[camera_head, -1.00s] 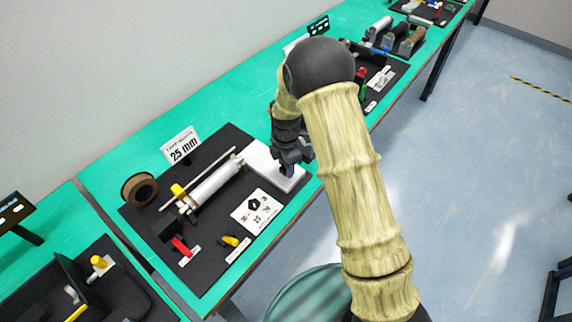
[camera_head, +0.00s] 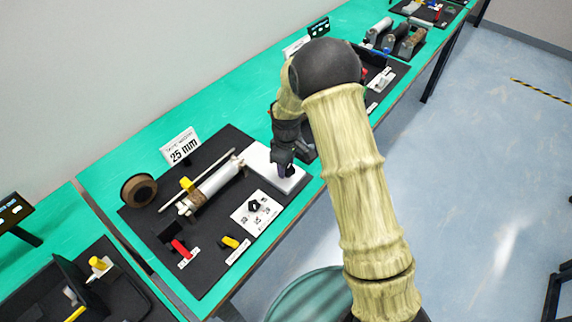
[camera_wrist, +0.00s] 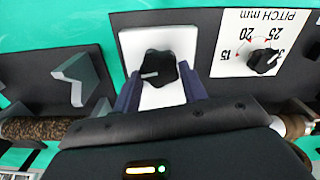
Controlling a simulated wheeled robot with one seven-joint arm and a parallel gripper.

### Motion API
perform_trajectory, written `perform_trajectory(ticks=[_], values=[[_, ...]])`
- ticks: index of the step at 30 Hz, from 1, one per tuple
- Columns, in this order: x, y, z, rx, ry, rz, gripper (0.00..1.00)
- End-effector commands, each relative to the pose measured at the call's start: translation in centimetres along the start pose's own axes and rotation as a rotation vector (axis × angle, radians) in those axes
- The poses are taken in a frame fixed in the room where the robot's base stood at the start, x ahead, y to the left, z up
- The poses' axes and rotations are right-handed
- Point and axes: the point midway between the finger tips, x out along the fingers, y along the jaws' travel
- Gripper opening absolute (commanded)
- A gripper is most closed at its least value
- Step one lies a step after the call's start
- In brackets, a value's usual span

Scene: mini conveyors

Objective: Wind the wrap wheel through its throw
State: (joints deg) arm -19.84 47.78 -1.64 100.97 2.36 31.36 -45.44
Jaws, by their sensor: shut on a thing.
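The wrap wheel is a black lobed knob (camera_wrist: 160,68) with a white mark, on a white block (camera_wrist: 132,46) in the wrist view. My gripper (camera_wrist: 161,88) has its two dark blue fingers on either side of the wheel, shut on it. In the head view my gripper (camera_head: 284,168) is over the right part of the white block (camera_head: 262,155) and hides the wheel. Left of it lies a pale roller (camera_head: 217,180) with a tan band on it. A yellow carriage (camera_head: 187,184) sits at the rod beside the roller.
A pitch dial plate (camera_head: 243,220) with a black knob (camera_head: 253,206) is in front of the roller. A red lever (camera_head: 181,249) and a yellow lever (camera_head: 229,242) are near the board's front. A brown tape reel (camera_head: 139,190) and a "25 mm" sign (camera_head: 182,147) stand behind.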

Motion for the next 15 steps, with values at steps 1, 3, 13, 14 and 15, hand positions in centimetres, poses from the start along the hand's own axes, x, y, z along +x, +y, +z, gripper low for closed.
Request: perform_trajectory(ticks=[1, 3, 13, 14, 15], values=[[-0.20, 0.13, -0.19, 0.044, 0.005, 0.004, 0.19], [-0.21, 0.15, -0.21, 0.110, 0.006, 0.004, 0.19], [-0.24, 0.32, -0.17, 0.424, 0.007, 0.004, 0.19], [-0.24, 0.34, -0.17, 0.453, 0.007, 0.004, 0.19], [-0.24, 0.35, -0.16, 0.490, 0.007, 0.004, 0.19]])
